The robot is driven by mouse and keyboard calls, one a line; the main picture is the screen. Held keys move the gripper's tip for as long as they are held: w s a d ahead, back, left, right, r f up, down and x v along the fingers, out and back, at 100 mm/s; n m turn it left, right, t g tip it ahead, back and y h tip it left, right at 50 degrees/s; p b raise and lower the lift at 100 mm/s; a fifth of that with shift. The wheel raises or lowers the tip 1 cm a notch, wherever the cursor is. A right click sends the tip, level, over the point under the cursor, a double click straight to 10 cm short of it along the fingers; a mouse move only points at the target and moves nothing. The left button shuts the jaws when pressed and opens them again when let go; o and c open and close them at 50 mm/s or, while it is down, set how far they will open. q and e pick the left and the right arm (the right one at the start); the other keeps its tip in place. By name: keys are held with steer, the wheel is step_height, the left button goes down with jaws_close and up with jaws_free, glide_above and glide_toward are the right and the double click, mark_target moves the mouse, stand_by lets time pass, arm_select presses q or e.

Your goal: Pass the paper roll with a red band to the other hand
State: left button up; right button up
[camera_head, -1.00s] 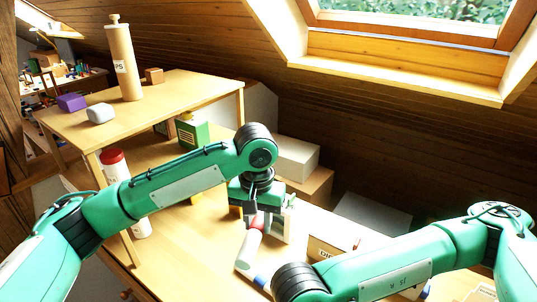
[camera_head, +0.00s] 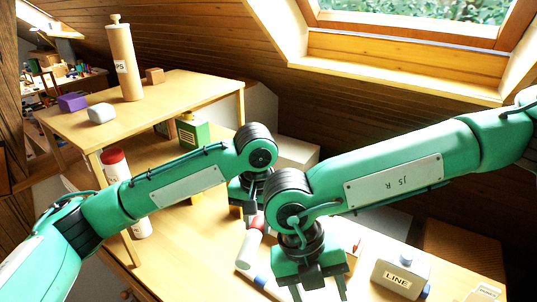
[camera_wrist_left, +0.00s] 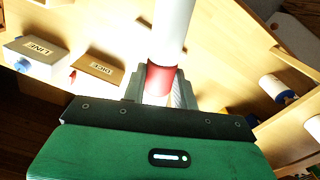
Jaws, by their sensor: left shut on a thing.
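The paper roll with a red band (camera_head: 249,246) is white and tilted, with the red band at its upper end. My left gripper (camera_head: 248,211) is shut on it at the red band, partly hidden behind my right arm. In the left wrist view the roll (camera_wrist_left: 174,28) extends away from the jaws, its red band (camera_wrist_left: 160,78) between the fingers. I cannot tell whether its lower end touches the table. My right gripper (camera_head: 318,288) points down to the right of the roll, apart from it, its fingers spread and empty.
A blue-ended roll (camera_head: 270,287) lies near the right gripper. A box marked LINE (camera_head: 401,277) stands to the right. A red-capped tube (camera_head: 114,166) stands at left by the raised shelf (camera_head: 180,88). A green box (camera_head: 193,131) is behind my left arm.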

arm_select(q)
steer(key=shift+w, duration=0.1)
steer(key=shift+d, duration=0.1)
arm_select(e)
steer(key=w+d+r+m+g+y, duration=0.2)
steer(key=w+d+m+y, duration=0.1)
steer(key=w+m, duration=0.5)
steer(key=w+d+r+m+g+y, duration=0.1)
steer(key=w+d+m+y, duration=0.1)
steer(key=w+m, duration=0.5)
steer(key=w+a+r+n, duration=0.3)
steer(key=w+a+n, duration=0.3)
steer(key=w+a, duration=0.1)
steer(key=w+a+r+n, duration=0.3)
steer(key=w+a+n, duration=0.3)
steer(key=a, duration=0.1)
steer(key=shift+t, duration=0.4)
steer(key=x, duration=1.1)
steer(key=shift+s+d+f, duration=0.15)
steer(key=shift+s+f, duration=0.05)
steer(key=shift+f, duration=0.1)
